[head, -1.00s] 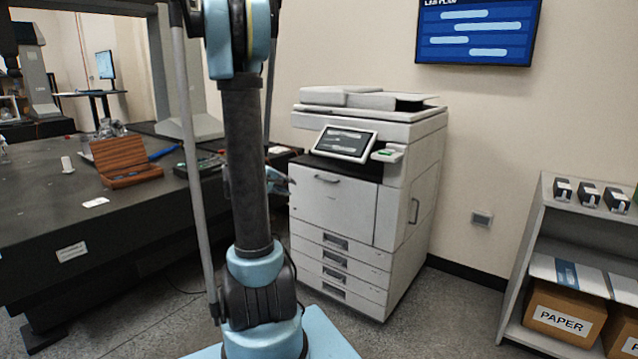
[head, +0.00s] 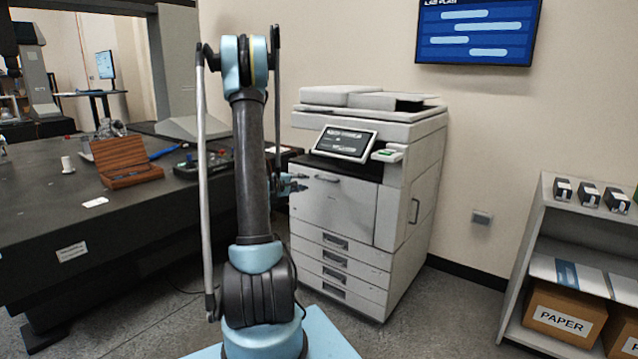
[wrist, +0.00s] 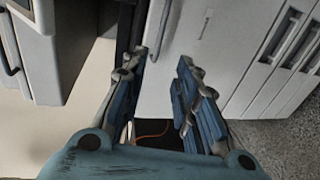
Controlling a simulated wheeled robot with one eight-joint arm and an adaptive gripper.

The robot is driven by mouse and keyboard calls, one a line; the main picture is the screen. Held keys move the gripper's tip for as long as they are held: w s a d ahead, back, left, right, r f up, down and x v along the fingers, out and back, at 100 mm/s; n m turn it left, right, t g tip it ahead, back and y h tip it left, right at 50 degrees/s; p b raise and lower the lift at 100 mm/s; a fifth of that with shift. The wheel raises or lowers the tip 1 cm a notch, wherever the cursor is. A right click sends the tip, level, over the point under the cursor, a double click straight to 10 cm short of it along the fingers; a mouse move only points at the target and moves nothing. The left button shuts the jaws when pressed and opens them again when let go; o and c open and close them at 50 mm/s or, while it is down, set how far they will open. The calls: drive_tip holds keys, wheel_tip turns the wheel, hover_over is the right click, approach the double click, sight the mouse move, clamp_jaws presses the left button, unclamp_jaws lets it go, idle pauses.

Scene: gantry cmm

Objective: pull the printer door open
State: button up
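The white printer (head: 365,190) stands against the wall, right of my arm. Its front door (head: 335,212) looks closed, with a dark bar handle (head: 327,179) near the top edge. My gripper (head: 296,183) is beside the door's upper left, partly hidden behind my arm. In the wrist view, the door (wrist: 205,50) fills the upper middle. A thin dark bar, seemingly the handle (wrist: 163,25), runs just beyond the space between the fingertips. My gripper (wrist: 163,60) is open, its two fingers apart with nothing between them. I cannot tell whether a finger touches the door.
Several drawers (head: 336,270) lie below the door. A dark table (head: 60,215) with an open brown case (head: 125,170) is on the left. A shelf (head: 540,225) with paper boxes stands at right. Grey floor (head: 440,310) is clear in front of the printer and shelf.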

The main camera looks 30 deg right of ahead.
drive_tip(key=x, duration=1.4)
drive_tip(key=shift+w+d, duration=0.1)
clamp_jaws()
